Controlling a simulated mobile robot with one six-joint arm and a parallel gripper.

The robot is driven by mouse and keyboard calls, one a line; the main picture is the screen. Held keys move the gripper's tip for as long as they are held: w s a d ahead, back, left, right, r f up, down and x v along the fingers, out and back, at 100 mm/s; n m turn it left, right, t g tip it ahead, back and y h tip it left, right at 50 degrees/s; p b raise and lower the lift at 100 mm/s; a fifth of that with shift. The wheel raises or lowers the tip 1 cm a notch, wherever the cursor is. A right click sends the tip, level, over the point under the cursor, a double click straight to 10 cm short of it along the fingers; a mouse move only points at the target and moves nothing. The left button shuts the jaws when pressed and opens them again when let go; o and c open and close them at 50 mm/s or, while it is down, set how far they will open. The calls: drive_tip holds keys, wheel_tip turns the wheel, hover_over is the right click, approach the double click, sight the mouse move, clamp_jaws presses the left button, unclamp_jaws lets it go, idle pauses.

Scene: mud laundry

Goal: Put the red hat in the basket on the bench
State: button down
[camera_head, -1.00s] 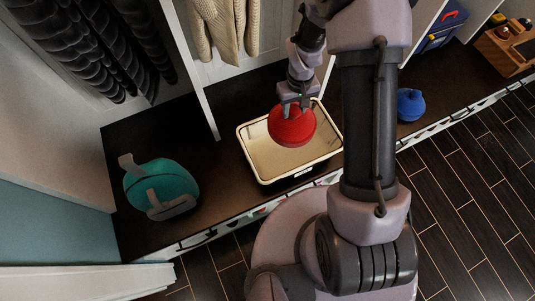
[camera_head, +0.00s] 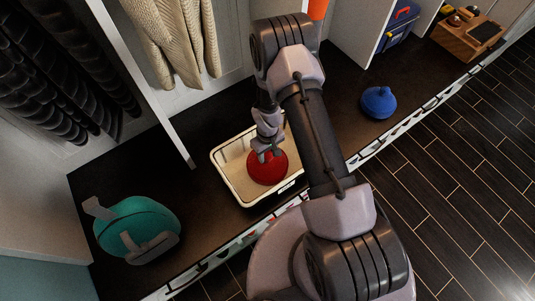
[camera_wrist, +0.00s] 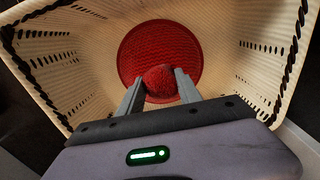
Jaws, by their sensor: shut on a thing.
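The red hat (camera_head: 268,170) is a round knitted beanie with a pompom. My gripper (camera_head: 266,152) is shut on the hat's pompom from above. The wrist view shows the two fingers (camera_wrist: 159,86) on either side of the pompom, with the hat body (camera_wrist: 188,50) beyond it. The cream basket (camera_head: 227,159) with a dark-trimmed rim stands on the dark bench. The hat is within the basket's rim, low between its walls. The wrist view shows the basket walls (camera_wrist: 250,60) around the hat. I cannot tell whether the hat touches the basket floor.
A blue hat (camera_head: 378,102) sits on the bench to the right. A blue toolbox (camera_head: 399,28) and a wooden box (camera_head: 468,36) are farther right. A divider (camera_head: 140,85) rises behind the basket.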

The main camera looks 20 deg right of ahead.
drive_tip(key=shift+f, duration=0.25)
drive_tip(key=c, duration=0.8)
unclamp_jaws()
drive_tip(key=shift+r, duration=0.1)
drive_tip(key=shift+r, duration=0.1)
